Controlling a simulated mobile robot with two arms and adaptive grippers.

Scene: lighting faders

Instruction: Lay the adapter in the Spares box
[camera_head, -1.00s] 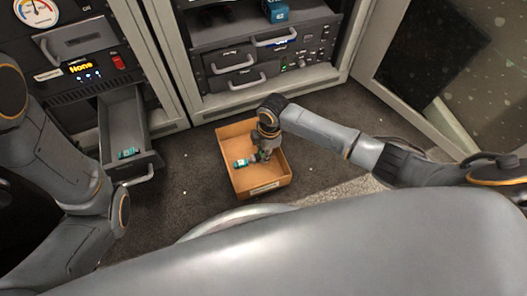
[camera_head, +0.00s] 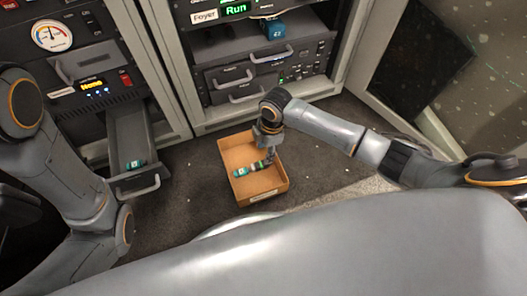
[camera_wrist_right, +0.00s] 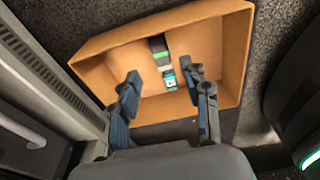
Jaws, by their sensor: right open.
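The adapter (camera_head: 252,169), a short stick with teal, green and dark bands, lies in the open tan box (camera_head: 282,181). A small label is on the box's front wall, too small to read. My right gripper (camera_head: 268,156) is over the box, close to the adapter's dark end. In the right wrist view, the open fingers (camera_wrist_right: 162,76) are apart, and the adapter (camera_wrist_right: 166,70) shows between and beyond them on the box floor (camera_wrist_right: 205,45). My left arm is at the left; its gripper is out of view.
An open grey drawer (camera_head: 126,135) at the left holds another small teal piece (camera_head: 134,164). Rack units stand behind the box, with a blue block (camera_head: 273,29) on a shelf. A glass door (camera_head: 440,60) stands open at the right. Dark floor surrounds the box.

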